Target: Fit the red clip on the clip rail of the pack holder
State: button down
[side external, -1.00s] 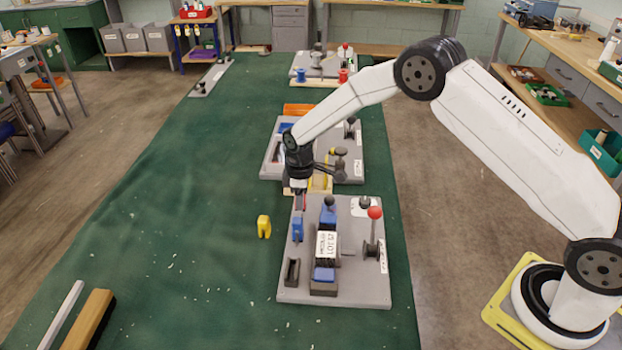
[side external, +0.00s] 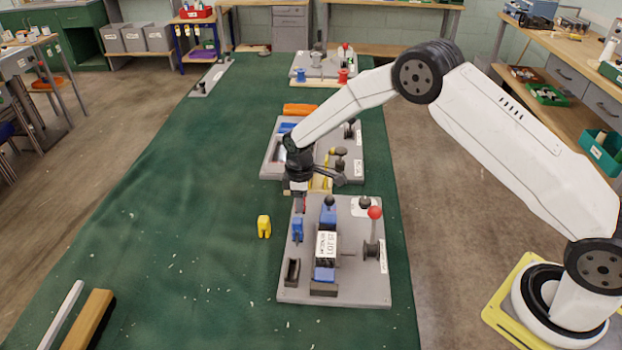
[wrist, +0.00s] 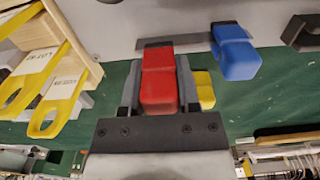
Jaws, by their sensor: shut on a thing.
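My gripper (wrist: 158,95) is shut on the red clip (wrist: 158,78), with a jaw on each side of it. In the side external view my gripper (side external: 300,196) is low at the far left corner of the grey pack holder (side external: 355,296), and the red clip (side external: 303,205) shows as a small patch. In the wrist view the clip's far end overlaps the thin dark clip rail (wrist: 190,39); I cannot tell whether they touch. The blue clip (wrist: 235,52) sits at the rail's right part; it also shows in the side external view (side external: 298,229).
A yellow clip (side external: 264,226) stands on the green cloth left of the holder. The holder bears a labelled pack (side external: 326,245), a red-knobbed lever (side external: 374,225) and a dark slotted block (side external: 291,272). Another grey station (side external: 272,160) lies just beyond.

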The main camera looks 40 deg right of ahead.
jog(key=shift+f, duration=1.2)
dwell(1.3)
jog(key=shift+c, duration=1.4)
grip_release()
jog(key=shift+o, duration=0.2)
jog(key=shift+s, duration=0.15)
jog(key=shift+a+f, duration=0.1)
jog(key=shift+c, duration=0.2)
